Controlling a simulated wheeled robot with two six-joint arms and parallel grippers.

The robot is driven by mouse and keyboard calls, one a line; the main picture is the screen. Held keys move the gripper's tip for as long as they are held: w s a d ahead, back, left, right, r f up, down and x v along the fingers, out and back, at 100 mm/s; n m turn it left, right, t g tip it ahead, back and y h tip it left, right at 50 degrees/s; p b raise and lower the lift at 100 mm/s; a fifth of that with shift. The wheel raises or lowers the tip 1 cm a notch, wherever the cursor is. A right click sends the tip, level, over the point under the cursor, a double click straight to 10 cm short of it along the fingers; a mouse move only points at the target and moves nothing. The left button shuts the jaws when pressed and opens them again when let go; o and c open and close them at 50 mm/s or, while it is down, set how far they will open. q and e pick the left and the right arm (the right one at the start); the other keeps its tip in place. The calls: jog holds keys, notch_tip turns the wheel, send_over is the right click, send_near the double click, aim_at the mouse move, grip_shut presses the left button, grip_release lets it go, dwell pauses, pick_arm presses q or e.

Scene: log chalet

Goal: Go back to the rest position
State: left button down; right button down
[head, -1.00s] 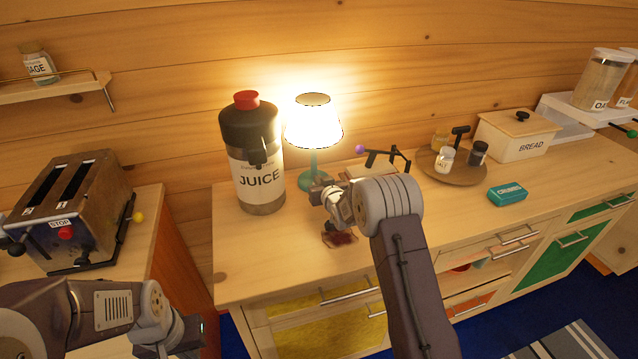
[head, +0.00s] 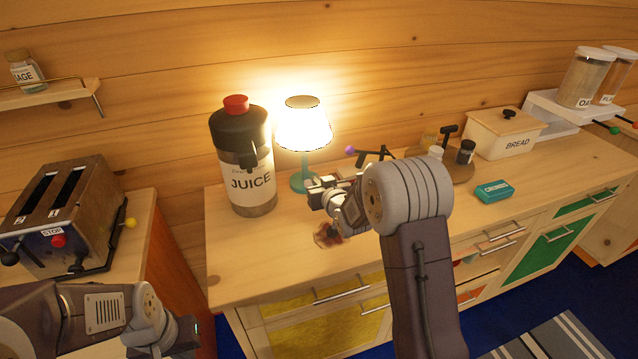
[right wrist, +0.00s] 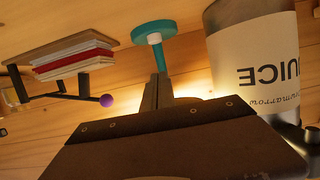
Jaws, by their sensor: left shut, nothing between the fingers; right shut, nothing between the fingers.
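My right gripper (head: 322,193) is above the wooden counter (head: 290,262), just in front of the lit lamp (head: 303,128) and right of the juice dispenser (head: 243,165). Its fingers are shut and empty. In the right wrist view the closed fingers (right wrist: 160,95) point toward the lamp's teal stem and base (right wrist: 154,33), with the juice dispenser (right wrist: 262,75) at the right. My left gripper (head: 192,335) is low at the lower left, in front of the toaster (head: 70,215); it is shut and empty.
To the right are a bread box (head: 505,135), a teal box (head: 494,191) and jars on a tray. In the wrist view, a rack with a purple knob (right wrist: 106,100) holds books (right wrist: 75,58).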

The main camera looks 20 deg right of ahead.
jog(key=shift+s+r, duration=0.25)
jog(key=shift+s, duration=0.3)
notch_tip(320, 180, up, 9)
jog(key=s+a+p, duration=0.2)
jog(key=p, duration=0.2)
jog(key=s+f+g, duration=0.4)
jog(key=s, duration=0.6)
jog(key=s+f+g+p, duration=0.1)
jog(key=s+f+g, duration=0.3)
jog(key=s, duration=0.6)
jog(key=s+f+g, duration=0.5)
jog(key=s+f, duration=0.1)
jog(key=s, duration=0.4)
jog(key=shift+s, duration=0.15)
jog(key=shift+d+m, duration=0.1)
jog(key=shift+m, duration=0.2)
